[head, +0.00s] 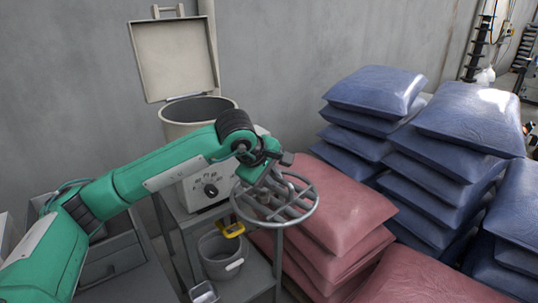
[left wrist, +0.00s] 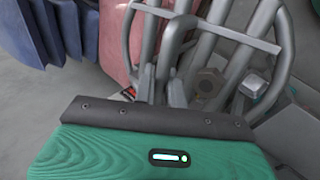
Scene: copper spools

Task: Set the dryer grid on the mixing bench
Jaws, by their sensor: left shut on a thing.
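The dryer grid (head: 302,212) is a round grey metal ring with parallel bars. My left gripper (head: 270,176), on the green arm, is shut on the grid near its upper left part and holds it in the air. In the left wrist view the grid's bars and curved rim (left wrist: 285,50) fill the upper middle, with the left gripper's fingers (left wrist: 170,75) at them. A grey bench (head: 244,282) stands below and left of the grid; I cannot tell whether it is the mixing bench. My right gripper is not in view.
A dryer (head: 180,128) with a raised square lid (head: 172,58) and a dial stands behind my left arm. A grey bucket (head: 222,258) and a yellow tool (head: 232,230) are below the arm. Red sacks (head: 345,205) and blue sacks (head: 450,170) are piled at the right.

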